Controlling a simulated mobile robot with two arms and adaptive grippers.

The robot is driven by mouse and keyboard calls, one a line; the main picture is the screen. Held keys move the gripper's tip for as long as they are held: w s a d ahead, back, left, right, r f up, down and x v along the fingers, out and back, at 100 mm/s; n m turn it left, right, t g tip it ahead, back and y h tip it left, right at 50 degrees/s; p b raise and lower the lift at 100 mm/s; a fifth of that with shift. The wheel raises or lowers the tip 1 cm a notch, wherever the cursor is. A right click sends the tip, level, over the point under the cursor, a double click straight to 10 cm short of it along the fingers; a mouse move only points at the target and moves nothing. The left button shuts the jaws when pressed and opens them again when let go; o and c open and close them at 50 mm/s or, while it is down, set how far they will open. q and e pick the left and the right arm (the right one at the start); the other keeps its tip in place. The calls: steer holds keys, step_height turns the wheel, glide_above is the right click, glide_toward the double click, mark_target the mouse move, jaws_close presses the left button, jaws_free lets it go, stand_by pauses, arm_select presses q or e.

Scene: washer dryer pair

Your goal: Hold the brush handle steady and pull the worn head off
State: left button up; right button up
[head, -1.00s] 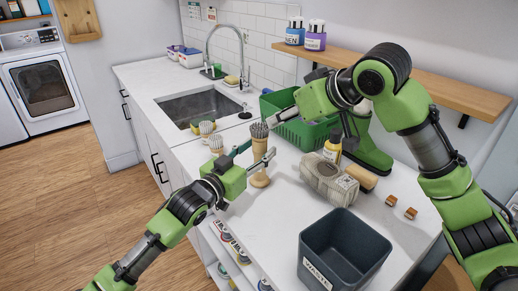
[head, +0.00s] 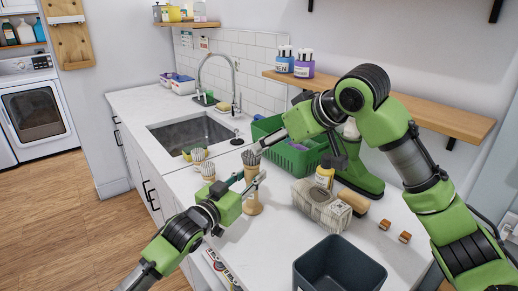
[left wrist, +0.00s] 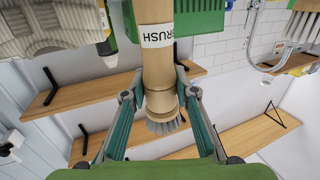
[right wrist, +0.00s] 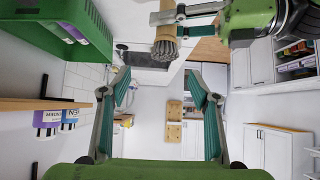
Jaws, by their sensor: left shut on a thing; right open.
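The wooden brush (head: 252,203) stands upright on the counter, with its grey bristle head (head: 250,159) on top. In the left wrist view, its pale handle (left wrist: 157,67) carries a white BRUSH label, and the bristles (left wrist: 166,123) show beyond the fingers. My left gripper (left wrist: 158,98) is shut on the brush near its head end. My right gripper (right wrist: 156,95) is open and empty, close to the head but apart from it.
A dark bin (head: 340,268) stands at the front.

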mark_target(252, 163)
steer(key=w+a+f+g+h, duration=0.1)
steer(key=w+a+f, duration=0.1)
steer(key=f, duration=0.1)
steer(key=w+a+f+g+h, duration=0.1)
steer(key=w+f+g, duration=0.1)
steer(key=f, duration=0.1)
steer(key=w+a+f+n+g, duration=0.1)
steer(key=w+a+f, duration=0.1)
steer(key=f, duration=0.1)
steer(key=shift+w+a+f+g+h, duration=0.15)
steer(key=shift+a+f+g+h, duration=0.15)
steer(key=shift+g+h, duration=0.1)
stand_by(0.6)
steer(key=shift+c, duration=0.3)
steer(key=c, duration=1.2)
steer(key=shift+o, duration=0.9)
steer(key=shift+c, duration=1.4)
steer(key=shift+r, duration=5.15)
